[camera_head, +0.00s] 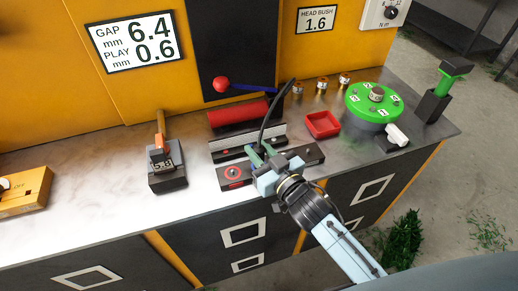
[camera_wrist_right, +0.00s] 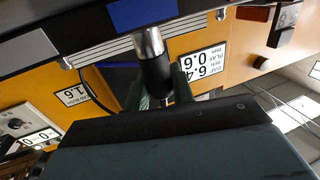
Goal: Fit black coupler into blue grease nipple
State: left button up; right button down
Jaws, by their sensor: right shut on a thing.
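My right gripper (camera_head: 262,152) is over the middle of a dark block (camera_head: 234,174) on the bench. In the right wrist view its green fingers (camera_wrist_right: 157,90) are shut on the black coupler (camera_wrist_right: 155,78), which has a silver tip (camera_wrist_right: 149,42). A black hose (camera_head: 265,118) rises from the gripper. In the wrist view the tip points at the dark block, close to a blue patch (camera_wrist_right: 143,12) on it. I cannot tell whether the tip touches the block. The blue nipple itself cannot be made out. My left gripper is not in view.
A red cylinder (camera_head: 238,112) and a blue lever with a red knob (camera_head: 221,84) are behind the block. A red tray (camera_head: 322,125) and a green round fixture (camera_head: 370,102) stand to the right.

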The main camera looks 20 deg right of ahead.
jog(key=shift+f, duration=0.15)
jog(key=c, duration=1.1)
grip_release()
jog(key=p+v, duration=0.1)
jog(key=v, duration=1.2)
jog(key=shift+s, duration=0.2)
